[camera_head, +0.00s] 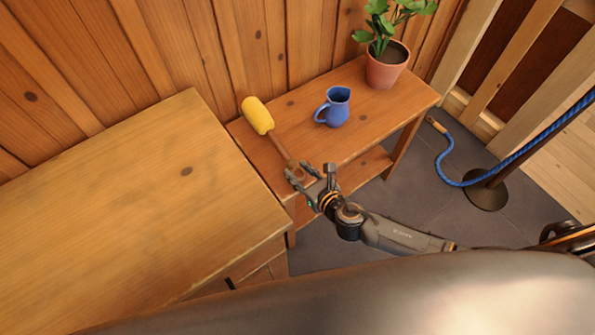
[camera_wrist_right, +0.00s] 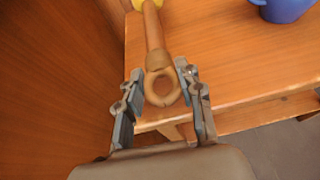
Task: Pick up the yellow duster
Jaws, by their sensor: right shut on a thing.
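The yellow duster (camera_head: 258,115) has a fluffy yellow head and a brown wooden handle. It lies over the left part of the small wooden table (camera_head: 358,137), its head towards the wall and its handle towards me. My right gripper (camera_head: 301,172) is at the handle's near end, by the table's front edge. In the right wrist view the handle (camera_wrist_right: 154,36) ends in a ring between the fingers of the right gripper (camera_wrist_right: 161,76), which are shut on it. Only the lower edge of the yellow head shows there. My left gripper is in neither view.
A blue jug (camera_head: 335,107) stands right of the duster, and a potted plant (camera_head: 387,68) stands at the table's far right. A taller wooden cabinet (camera_head: 130,200) is close on the left. A blue rope (camera_head: 445,165) hangs from a post at right. Grey floor is clear in front.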

